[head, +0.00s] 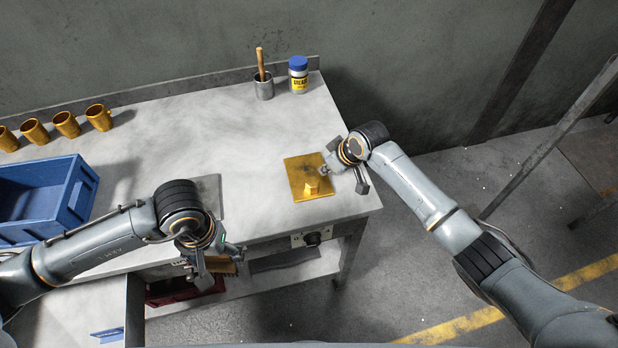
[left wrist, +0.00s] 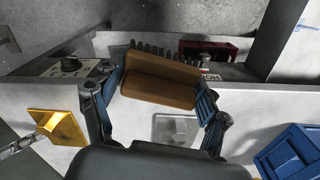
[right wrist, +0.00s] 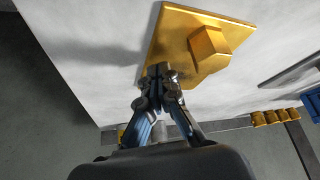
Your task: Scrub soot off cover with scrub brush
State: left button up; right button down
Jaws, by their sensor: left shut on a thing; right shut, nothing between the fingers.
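The cover (head: 297,187) is a square golden plate with a raised block, lying on the bench near its right front corner. A dark smudge shows near its back edge in the head view. It also shows in the left wrist view (left wrist: 58,128) and the right wrist view (right wrist: 183,31). My left gripper (left wrist: 160,85) is shut on the scrub brush (left wrist: 160,80), a brown wooden block with dark bristles, at the bench's front edge; it also shows in the head view (head: 222,267). My right gripper (right wrist: 158,72) is shut and empty at the cover's edge; whether it touches is unclear.
A blue crate (head: 75,206) and several golden mugs (head: 66,124) stand at the left of the bench (head: 190,125). A metal cup (head: 264,90) with a wooden-handled tool and a blue-lidded jar (head: 298,80) stand at the back. A grey plate (head: 207,190) lies behind my left gripper.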

pick_arm(q)
jog(key=shift+f, duration=0.2)
pick_arm(e)
jog(key=shift+f, duration=0.4)
pick_arm(q)
notch_tip(320, 180, up, 6)
jog(key=p, duration=0.5)
jog(key=shift+p, duration=0.4)
pick_arm(e)
notch_tip(320, 180, up, 6)
jog(key=shift+r, duration=0.1)
